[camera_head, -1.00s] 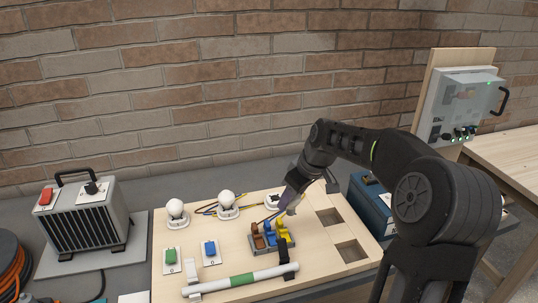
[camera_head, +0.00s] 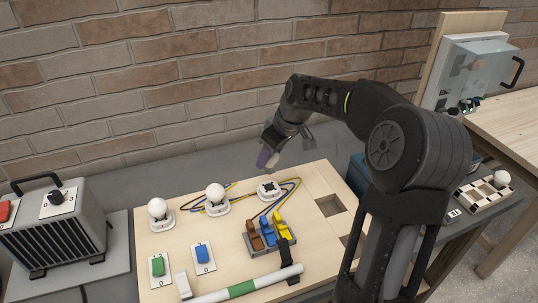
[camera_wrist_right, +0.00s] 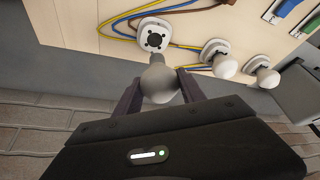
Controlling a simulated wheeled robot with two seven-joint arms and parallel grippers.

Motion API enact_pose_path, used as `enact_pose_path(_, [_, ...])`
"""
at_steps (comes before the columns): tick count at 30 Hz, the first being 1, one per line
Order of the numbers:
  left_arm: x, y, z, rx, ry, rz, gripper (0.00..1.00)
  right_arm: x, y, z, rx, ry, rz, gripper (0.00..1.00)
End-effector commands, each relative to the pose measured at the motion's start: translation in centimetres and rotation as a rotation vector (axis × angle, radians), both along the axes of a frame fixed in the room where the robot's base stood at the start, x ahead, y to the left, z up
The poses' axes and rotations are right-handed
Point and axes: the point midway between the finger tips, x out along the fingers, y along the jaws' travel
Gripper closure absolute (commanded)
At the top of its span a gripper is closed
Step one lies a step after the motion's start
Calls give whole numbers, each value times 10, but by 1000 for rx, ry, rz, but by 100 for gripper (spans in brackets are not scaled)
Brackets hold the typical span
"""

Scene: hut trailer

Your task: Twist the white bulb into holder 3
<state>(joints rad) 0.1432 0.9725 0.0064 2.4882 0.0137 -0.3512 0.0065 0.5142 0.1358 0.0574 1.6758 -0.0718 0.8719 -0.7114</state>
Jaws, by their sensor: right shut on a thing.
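My right gripper (camera_head: 267,157) is shut on a white bulb (camera_wrist_right: 158,82). In the right wrist view the bulb sits between the two fingers with its narrow end toward an empty round white holder (camera_wrist_right: 154,38), apparently holder 3. In the head view that holder (camera_head: 268,190) is at the back of the wooden board, and the gripper is above and behind it. The bulb is mostly hidden there. Whether the bulb touches the holder is unclear. My left gripper is not in view.
Two other holders carry white bulbs (camera_head: 158,208) (camera_head: 215,192). Coloured wires, a terminal block (camera_head: 268,235), switches and a tube (camera_head: 245,288) are on the board (camera_head: 225,262). A brick wall stands behind. A crate (camera_head: 478,197) with a bulb is at right.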

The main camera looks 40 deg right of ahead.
Motion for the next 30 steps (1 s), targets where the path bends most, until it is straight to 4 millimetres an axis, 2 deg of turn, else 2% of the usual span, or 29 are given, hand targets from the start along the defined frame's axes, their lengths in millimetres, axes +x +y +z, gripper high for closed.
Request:
enact_pose_path(16, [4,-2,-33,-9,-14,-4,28,0,0,-43,0,0,0,76])
enact_pose_path(30, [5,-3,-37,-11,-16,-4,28,0,0,-48,0,-1,1,76])
